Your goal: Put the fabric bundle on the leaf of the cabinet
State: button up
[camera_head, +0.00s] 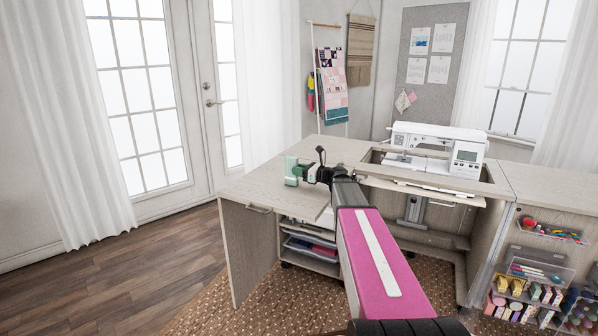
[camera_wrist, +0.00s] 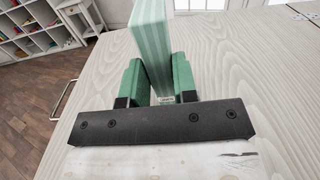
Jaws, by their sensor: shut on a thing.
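The fabric bundle, a pale green striped block, shows upright between my fingers in the wrist view (camera_wrist: 152,38). In the head view the bundle (camera_head: 291,161) is small and pale green, over the left part of the cabinet top. My gripper (camera_wrist: 157,85) has green finger pads pressed on both sides of the bundle. It also shows in the head view (camera_head: 298,172), at the end of my outstretched arm. The cabinet's pale wood leaf (camera_head: 247,186) spreads below the bundle, and its grain fills much of the wrist view (camera_wrist: 265,70). I cannot tell whether the bundle touches the leaf.
A white sewing machine (camera_head: 437,150) stands in the cabinet opening, right of my gripper. A small side shelf with clear trays (camera_head: 540,270) of thread and tools is at the lower right. The leaf around the bundle looks bare.

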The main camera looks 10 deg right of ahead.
jog(key=shift+f, duration=0.1)
jog(key=o, duration=0.9)
jog(key=v, duration=1.2)
